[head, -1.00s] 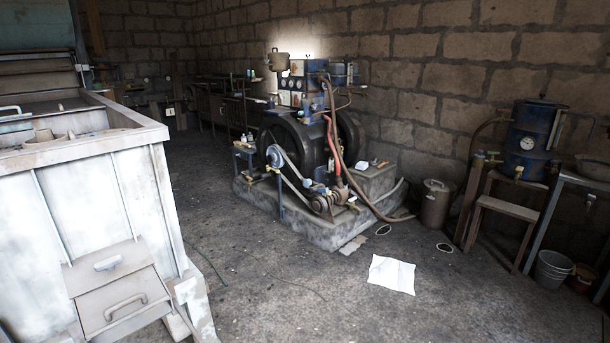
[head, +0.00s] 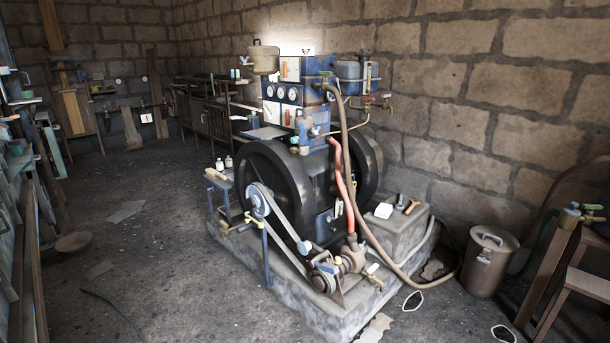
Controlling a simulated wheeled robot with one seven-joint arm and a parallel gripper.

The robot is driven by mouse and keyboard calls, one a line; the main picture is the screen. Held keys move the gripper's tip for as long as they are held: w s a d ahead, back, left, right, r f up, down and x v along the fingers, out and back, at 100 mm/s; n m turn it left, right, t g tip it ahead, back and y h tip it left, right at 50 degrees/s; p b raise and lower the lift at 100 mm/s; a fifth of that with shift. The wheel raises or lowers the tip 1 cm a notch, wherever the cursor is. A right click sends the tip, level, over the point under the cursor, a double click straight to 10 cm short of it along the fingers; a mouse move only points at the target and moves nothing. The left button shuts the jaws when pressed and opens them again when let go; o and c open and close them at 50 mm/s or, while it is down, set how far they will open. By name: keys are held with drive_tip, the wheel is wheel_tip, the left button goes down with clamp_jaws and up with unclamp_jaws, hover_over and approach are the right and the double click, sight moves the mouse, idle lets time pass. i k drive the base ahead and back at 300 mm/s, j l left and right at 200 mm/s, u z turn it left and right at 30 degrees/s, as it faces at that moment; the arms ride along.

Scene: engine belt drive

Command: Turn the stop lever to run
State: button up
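The engine (head: 318,180) stands on a concrete plinth (head: 300,305) in the middle of the head view, with large dark flywheels (head: 275,195) and a belt (head: 276,217) running from a pulley down to a pump (head: 350,255). A blue panel with gauges (head: 281,92) rises behind it. Small levers and fittings show on the engine, but I cannot tell which one is the stop lever or how it is set. My gripper is not in view.
A lidded metal bin (head: 487,262) stands right of the plinth, near a wooden stand (head: 550,275). Tools lie on a concrete block (head: 395,225). Belt loops (head: 413,300) and a dark hose (head: 110,310) lie on the floor. Floor left of the plinth (head: 150,240) is mostly clear.

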sight(287, 116)
drive_tip(key=i+u, duration=0.1)
drive_tip(key=i, duration=0.45)
drive_tip(key=i+l+u, duration=0.1)
drive_tip(key=i, duration=0.45)
drive_tip(key=i+l, duration=0.15)
drive_tip(key=i, duration=0.35)
drive_tip(key=i+l+u, duration=0.15)
drive_tip(key=i, duration=0.4)
drive_tip(key=i+u, duration=0.15)
drive_tip(key=k+j, duration=0.05)
